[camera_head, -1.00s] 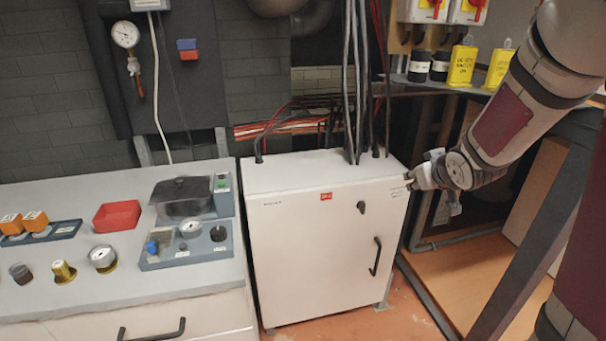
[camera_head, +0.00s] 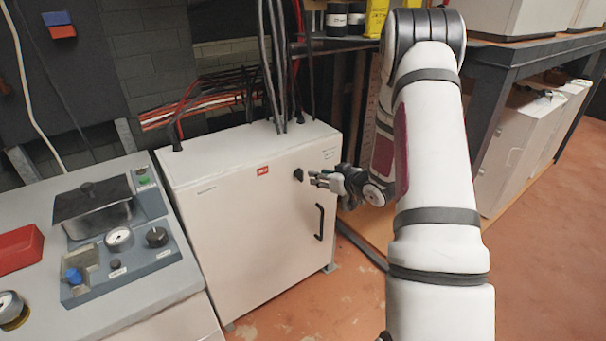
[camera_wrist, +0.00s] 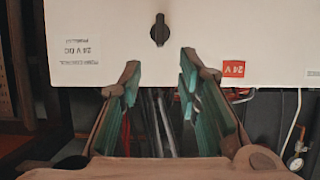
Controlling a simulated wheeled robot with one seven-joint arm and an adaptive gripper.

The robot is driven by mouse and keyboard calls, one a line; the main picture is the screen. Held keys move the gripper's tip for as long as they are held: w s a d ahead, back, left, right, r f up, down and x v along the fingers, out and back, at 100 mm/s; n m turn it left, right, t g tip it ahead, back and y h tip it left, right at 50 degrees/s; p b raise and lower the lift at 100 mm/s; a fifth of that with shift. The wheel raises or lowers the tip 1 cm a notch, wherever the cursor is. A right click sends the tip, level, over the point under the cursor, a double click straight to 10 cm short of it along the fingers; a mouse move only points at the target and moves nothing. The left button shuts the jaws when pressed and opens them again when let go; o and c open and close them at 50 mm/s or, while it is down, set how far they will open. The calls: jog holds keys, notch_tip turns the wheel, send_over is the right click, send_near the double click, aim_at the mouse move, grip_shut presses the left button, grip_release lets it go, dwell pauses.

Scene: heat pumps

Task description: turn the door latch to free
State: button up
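The door latch (camera_head: 298,174) is a small black knob on the upper right of the white cabinet door (camera_head: 240,230). In the wrist view the latch (camera_wrist: 160,30) is a dark upright knob with a ridge, ahead of the fingers and about midway between them. My gripper (camera_head: 316,180) is just right of the latch in the head view. In the wrist view my gripper (camera_wrist: 160,82) is open, its two greenish fingers apart with nothing between them. The fingertips look close to the latch but apart from it.
A black door handle (camera_head: 320,222) is below the latch. Cables (camera_head: 275,70) rise from the cabinet top. A grey workbench (camera_head: 150,285) with a red tray (camera_head: 18,248) and a gauge panel (camera_head: 120,262) stands left. A dark-framed rack (camera_head: 510,70) stands right. Floor in front is open.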

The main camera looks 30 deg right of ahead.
aim_at(303, 171)
jog(key=b+x, duration=0.1)
jog(key=x, duration=0.8)
jog(key=shift+w+f, duration=0.15)
jog(key=shift+w, duration=0.15)
grip_shut()
